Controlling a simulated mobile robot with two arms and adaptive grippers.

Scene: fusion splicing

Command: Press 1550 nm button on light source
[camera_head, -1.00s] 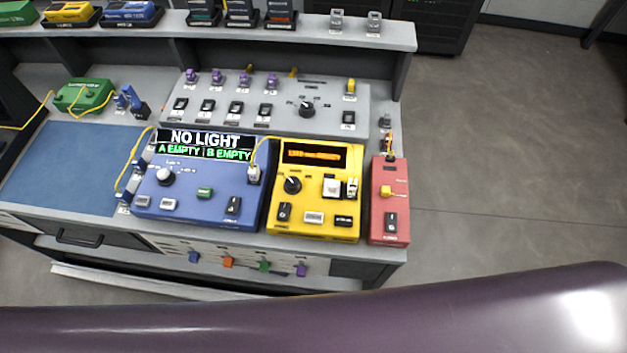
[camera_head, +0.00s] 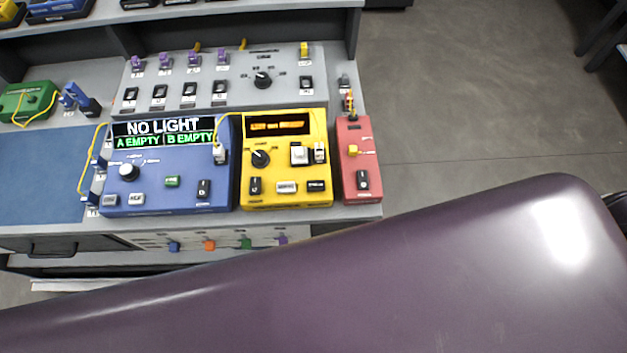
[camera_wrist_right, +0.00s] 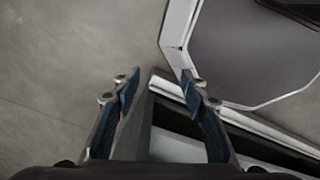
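The yellow unit (camera_head: 285,160), which looks like the light source, stands on the bench in the head view. My left gripper is not in view.
The blue unit (camera_head: 165,188) reading NO LIGHT stands left of the yellow one, the narrow red unit (camera_head: 361,175) right of it. A grey switch panel (camera_head: 235,88) lies behind. My own purple body part covers the lower head view. Open floor (camera_head: 470,90) is at right.

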